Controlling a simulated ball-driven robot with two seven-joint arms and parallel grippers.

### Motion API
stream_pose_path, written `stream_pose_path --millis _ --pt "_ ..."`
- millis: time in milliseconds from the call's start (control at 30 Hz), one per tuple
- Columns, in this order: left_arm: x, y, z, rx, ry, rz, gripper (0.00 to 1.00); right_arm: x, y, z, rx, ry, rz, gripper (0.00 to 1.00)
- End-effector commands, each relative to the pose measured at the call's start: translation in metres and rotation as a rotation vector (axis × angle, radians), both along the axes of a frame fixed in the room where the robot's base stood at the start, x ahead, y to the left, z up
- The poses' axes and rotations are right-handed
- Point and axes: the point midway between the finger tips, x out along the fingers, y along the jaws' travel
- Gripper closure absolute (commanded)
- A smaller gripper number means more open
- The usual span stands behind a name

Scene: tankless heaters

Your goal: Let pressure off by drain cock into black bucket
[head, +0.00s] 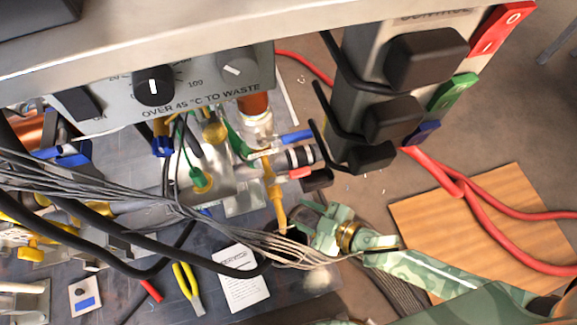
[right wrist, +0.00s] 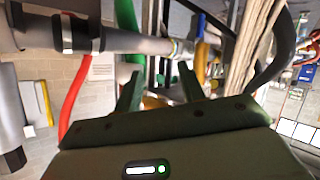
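My right gripper (head: 308,222) comes in from the lower right in the head view, its green camouflage fingers beside a yellow downpipe (head: 278,205). In the right wrist view its two fingers (right wrist: 160,85) stand apart with a gap between them. The yellow pipe (right wrist: 201,60) shows just right of the fingers there; I cannot tell whether they touch it. Above the downpipe sits a grey valve body with a small red handle (head: 300,173) and a blue handle (head: 297,136). I cannot tell which part is the drain cock. A dark round shape (head: 285,243) under the pipe may be the black bucket, mostly covered. My left gripper is out of view.
A grey heater panel (head: 205,80) and black switch blocks (head: 425,60) overhang the pipework. Grey cables (head: 85,180) and a black hose (head: 130,270) cross the left. Yellow-handled pliers (head: 188,288) and a white printed sheet (head: 241,280) lie below. A wooden board (head: 470,225) lies right.

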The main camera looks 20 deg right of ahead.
Motion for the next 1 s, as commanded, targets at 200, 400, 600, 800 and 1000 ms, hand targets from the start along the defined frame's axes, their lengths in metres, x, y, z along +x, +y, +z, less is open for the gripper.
stream_pose_path --millis 200,400,600,800,1000 --pt "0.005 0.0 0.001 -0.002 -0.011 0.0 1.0 0.006 0.004 0.004 0.041 -0.031 0.053 0.6" --pt "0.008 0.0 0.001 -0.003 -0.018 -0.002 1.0 0.013 0.007 0.01 0.086 -0.061 0.111 0.6" --pt "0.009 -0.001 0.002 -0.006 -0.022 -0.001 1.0 0.02 0.007 0.017 0.151 -0.096 0.205 0.6" --pt "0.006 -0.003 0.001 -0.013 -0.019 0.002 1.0 0.03 -0.004 0.03 0.243 -0.121 0.359 0.6" --pt "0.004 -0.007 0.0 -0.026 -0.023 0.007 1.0 0.044 -0.05 0.051 0.358 -0.08 0.584 0.6"
